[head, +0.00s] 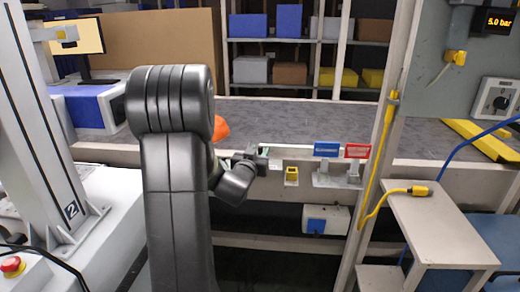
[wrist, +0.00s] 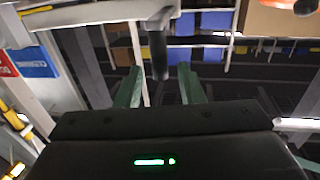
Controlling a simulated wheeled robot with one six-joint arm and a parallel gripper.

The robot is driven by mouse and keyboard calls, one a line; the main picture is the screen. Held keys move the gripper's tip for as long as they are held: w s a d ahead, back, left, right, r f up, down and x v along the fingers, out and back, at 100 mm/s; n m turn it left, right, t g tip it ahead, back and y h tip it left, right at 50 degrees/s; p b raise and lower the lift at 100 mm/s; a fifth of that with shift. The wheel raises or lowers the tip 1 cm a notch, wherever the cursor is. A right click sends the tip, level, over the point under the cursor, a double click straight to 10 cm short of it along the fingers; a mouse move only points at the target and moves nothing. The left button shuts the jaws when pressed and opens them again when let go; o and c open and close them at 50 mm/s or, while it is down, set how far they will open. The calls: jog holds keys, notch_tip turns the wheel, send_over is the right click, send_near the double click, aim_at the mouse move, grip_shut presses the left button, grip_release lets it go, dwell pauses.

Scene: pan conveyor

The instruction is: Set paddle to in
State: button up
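My gripper (head: 252,153) is at the front rail of the conveyor, left of the small yellow block, in the head view. In the wrist view its two green fingers (wrist: 160,88) are apart. A dark upright bar with a wider end (wrist: 158,45), which looks like the paddle, shows between the fingertips. I cannot tell whether the fingers touch it. In the head view my arm and gripper hide most of this spot.
The grey conveyor belt (head: 300,115) runs behind the rail. An orange object (head: 221,128) shows behind my arm. A post (head: 385,130) with a yellow cable and a small bench (head: 440,225) stand at right.

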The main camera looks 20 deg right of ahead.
jog(key=shift+x, duration=1.3)
grip_shut()
jog(key=shift+s+d+f+b, duration=0.1)
jog(key=shift+b, duration=0.2)
